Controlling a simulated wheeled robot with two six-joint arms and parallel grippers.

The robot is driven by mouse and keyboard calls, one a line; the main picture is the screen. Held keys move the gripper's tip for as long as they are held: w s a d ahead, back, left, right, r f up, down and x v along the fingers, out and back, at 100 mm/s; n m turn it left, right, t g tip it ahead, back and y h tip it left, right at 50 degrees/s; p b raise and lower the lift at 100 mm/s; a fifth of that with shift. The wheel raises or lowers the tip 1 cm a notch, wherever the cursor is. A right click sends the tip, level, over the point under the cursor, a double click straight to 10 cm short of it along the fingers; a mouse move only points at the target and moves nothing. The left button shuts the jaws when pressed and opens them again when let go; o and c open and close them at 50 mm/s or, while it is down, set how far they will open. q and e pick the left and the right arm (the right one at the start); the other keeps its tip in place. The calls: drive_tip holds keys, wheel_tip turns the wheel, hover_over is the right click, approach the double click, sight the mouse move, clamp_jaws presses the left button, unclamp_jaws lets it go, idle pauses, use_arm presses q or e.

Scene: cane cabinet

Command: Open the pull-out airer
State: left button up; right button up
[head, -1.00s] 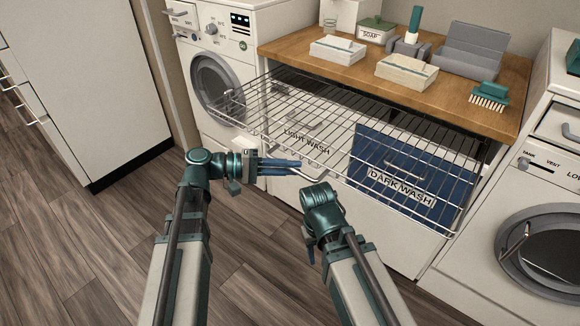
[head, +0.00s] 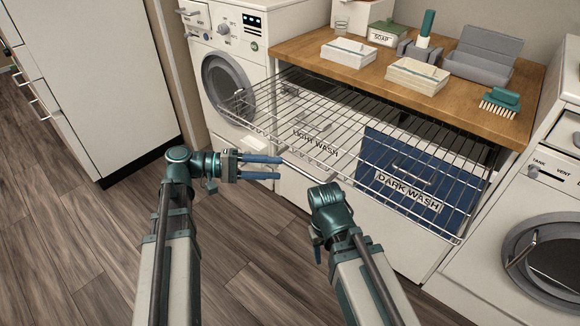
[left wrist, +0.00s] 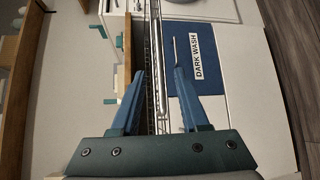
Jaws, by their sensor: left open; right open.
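The pull-out airer (head: 345,135) is a wire rack standing well out from under the wooden counter, above the laundry fronts. Its wires also show in the left wrist view (left wrist: 158,60), running between my fingers in the picture. My left gripper (head: 281,167) is open and empty, just left of and below the rack's front rail, with a small gap in the head view. The left fingers also show spread in the left wrist view (left wrist: 158,76). My right wrist is below the rack's front; it hides its own gripper.
A blue "DARK WASH" front (head: 405,175) and a white "LIGHT WASH" front (head: 315,130) are below the rack. Washing machines (head: 228,80) stand either side. The wooden counter (head: 440,95) carries boxes and a brush (head: 500,102). Floor at left is clear.

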use_arm(q)
drive_tip(key=s+a, duration=0.1)
drive_tip(key=a, duration=0.5)
drive_tip(key=shift+a+r+p, duration=0.3)
drive_tip(key=shift+r+p, duration=0.05)
drive_tip(key=shift+r, duration=0.1)
drive_tip(key=s+d+m+g+y+p, duration=0.1)
drive_tip(key=s+d+g+y+p, duration=0.25)
drive_tip(key=d+p, duration=0.55)
drive_tip(key=s+d+r+m+t+y+p, duration=0.1)
drive_tip(key=s+r+m+y+p, duration=0.5)
drive_tip(key=y+p, duration=0.8)
drive_tip(key=shift+s+d+r+p, duration=0.3)
drive_tip(key=shift+s+p, duration=0.5)
drive_tip(key=shift+p, duration=0.4)
